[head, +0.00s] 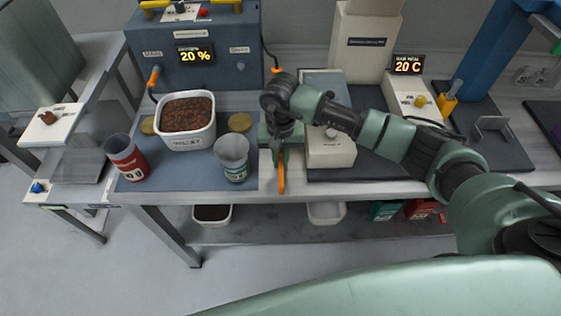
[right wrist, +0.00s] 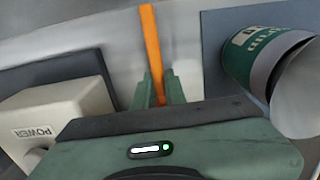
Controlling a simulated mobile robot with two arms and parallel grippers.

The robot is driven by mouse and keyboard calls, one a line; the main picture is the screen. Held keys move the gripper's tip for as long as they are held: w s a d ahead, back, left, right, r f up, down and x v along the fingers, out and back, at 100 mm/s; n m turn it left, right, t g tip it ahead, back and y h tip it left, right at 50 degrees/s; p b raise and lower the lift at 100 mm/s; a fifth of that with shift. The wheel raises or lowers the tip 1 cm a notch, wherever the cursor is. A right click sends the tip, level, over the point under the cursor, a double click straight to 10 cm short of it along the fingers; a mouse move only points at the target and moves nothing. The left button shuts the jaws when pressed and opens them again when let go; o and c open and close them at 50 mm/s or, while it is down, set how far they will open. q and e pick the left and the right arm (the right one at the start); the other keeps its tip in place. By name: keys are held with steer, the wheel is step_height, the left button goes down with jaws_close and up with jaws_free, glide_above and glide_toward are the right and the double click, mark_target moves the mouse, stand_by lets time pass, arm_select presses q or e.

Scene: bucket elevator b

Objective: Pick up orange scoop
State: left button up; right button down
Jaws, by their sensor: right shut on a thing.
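The orange scoop (head: 282,178) shows in the head view as a narrow orange strip pointing down past the front edge of the bench. My right gripper (head: 280,150) is over the bench's front part, with its fingers shut on the scoop. In the right wrist view the orange strip (right wrist: 151,45) runs up from between the two green fingertips (right wrist: 158,90). The rest of the scoop is hidden by the gripper. My left gripper is not in view.
A grey and green cup (head: 232,158) stands just left of the gripper, and a white power box (head: 330,148) just right. A white tub of brown granules (head: 187,120) and a red and grey cup (head: 126,158) stand farther left. Floor is clear in front.

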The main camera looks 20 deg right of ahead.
mark_target(280, 159)
steer(key=shift+r, duration=0.1)
stand_by(0.7)
step_height(280, 159, up, 20)
steer(key=b, duration=0.4)
stand_by(1.3)
